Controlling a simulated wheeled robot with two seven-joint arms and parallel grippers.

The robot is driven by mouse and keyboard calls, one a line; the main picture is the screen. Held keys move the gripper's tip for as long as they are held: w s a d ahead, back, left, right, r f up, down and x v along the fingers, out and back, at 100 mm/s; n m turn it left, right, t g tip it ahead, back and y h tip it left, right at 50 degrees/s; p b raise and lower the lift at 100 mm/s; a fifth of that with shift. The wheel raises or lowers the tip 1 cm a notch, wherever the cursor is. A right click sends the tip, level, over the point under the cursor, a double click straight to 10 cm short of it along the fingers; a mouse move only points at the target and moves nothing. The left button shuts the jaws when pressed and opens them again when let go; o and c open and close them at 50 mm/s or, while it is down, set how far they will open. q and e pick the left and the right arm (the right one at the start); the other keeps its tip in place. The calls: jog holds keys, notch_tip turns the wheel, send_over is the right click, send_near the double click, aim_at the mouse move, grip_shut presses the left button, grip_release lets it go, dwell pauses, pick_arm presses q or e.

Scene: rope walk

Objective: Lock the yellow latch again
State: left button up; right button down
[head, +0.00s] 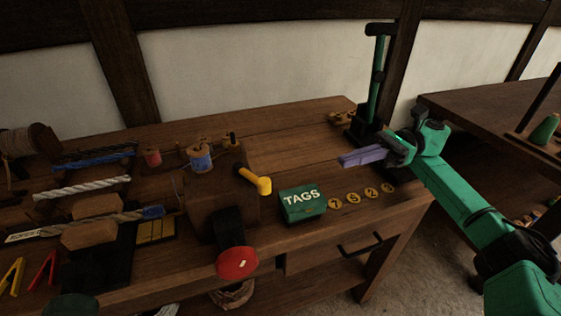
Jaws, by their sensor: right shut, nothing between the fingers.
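The yellow latch (257,180) is a short lever with a round knob end. It sits on the upper right side of a dark brown wooden block (208,213) on the workbench, and its arm slants down to the right. My right gripper (345,161) has purple fingers. It is shut and empty, above the bench to the right of the latch and apart from it.
A green TAGS box (302,203) and several round yellow number tags (353,198) lie between block and bench edge. A red knob (237,262) sticks out in front. A green post (377,85) stands behind my right gripper. Ropes (85,186) and tools fill the left.

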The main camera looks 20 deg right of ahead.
jog(key=a+p, duration=0.1)
jog(key=a, duration=0.1)
jog(key=s+a+p, duration=0.1)
jog(key=a, duration=0.1)
jog(key=a+p, duration=0.1)
jog(key=a, duration=0.1)
jog(key=shift+s+a+r, duration=0.15)
jog(key=shift+s+r, duration=0.1)
jog(key=shift+r, duration=0.05)
jog(key=p, duration=0.3)
send_near(251, 176)
jog(key=s+a, duration=0.2)
jog(key=a, duration=0.1)
jog(key=shift+s+a+f, duration=0.15)
jog(key=shift+s+a, duration=0.15)
jog(key=shift+s, duration=0.1)
jog(key=shift+a+f, duration=0.1)
jog(key=shift+a, duration=0.1)
pick_arm(q)
notch_tip(251, 176, up, 6)
jog(key=s, duration=0.2)
jog(key=shift+a+f, duration=0.1)
jog(key=shift+f, duration=0.1)
pick_arm(e)
jog(key=shift+f, duration=0.1)
